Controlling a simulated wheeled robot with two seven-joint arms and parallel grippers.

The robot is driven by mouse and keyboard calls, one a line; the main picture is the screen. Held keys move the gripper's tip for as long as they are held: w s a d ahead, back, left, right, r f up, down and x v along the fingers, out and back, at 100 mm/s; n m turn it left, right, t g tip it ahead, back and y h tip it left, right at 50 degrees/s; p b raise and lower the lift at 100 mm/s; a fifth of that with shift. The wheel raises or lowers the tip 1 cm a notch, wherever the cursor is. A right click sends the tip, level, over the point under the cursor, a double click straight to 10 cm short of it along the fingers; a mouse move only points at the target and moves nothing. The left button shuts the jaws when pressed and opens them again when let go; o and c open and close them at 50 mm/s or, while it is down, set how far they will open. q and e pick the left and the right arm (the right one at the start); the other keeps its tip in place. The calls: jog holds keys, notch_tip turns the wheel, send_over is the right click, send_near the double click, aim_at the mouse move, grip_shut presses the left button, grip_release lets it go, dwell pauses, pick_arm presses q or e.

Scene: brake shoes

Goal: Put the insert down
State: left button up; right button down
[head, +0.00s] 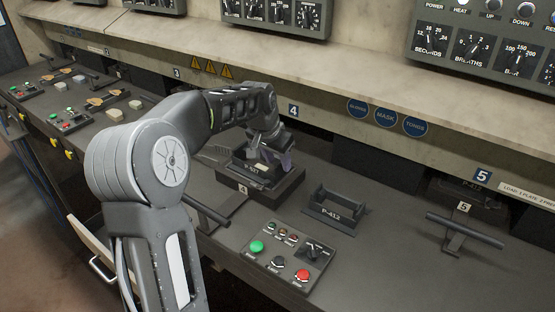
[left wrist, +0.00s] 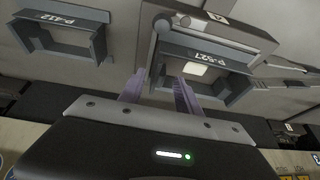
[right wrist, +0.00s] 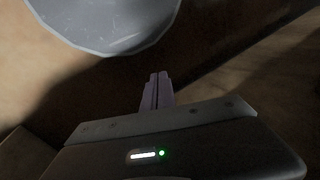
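A dark frame-shaped insert marked P-827 (left wrist: 208,58) sits on the station 4 press block (head: 262,190); in the head view my arm partly hides it. My left gripper (left wrist: 158,82) is at this insert. Its two purple fingers are apart, one on each side of the insert's side wall, with a visible gap. Whether a finger touches the wall I cannot tell. A second insert, marked P-412 (head: 332,212), lies on the bench to the right; it also shows in the left wrist view (left wrist: 62,36). My right gripper (right wrist: 157,82) has its fingers together, with nothing between them.
A control box (head: 288,257) with green, black and red buttons stands in front of the inserts. A T-shaped handle (head: 464,232) is at station 5 on the right. A ledge (head: 340,90) overhangs the back of the bench. Bare bench lies right of the P-412 insert.

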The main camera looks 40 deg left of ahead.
pick_arm(q)
jog(key=b+v, duration=0.1)
jog(key=v, duration=1.1)
dwell(0.9)
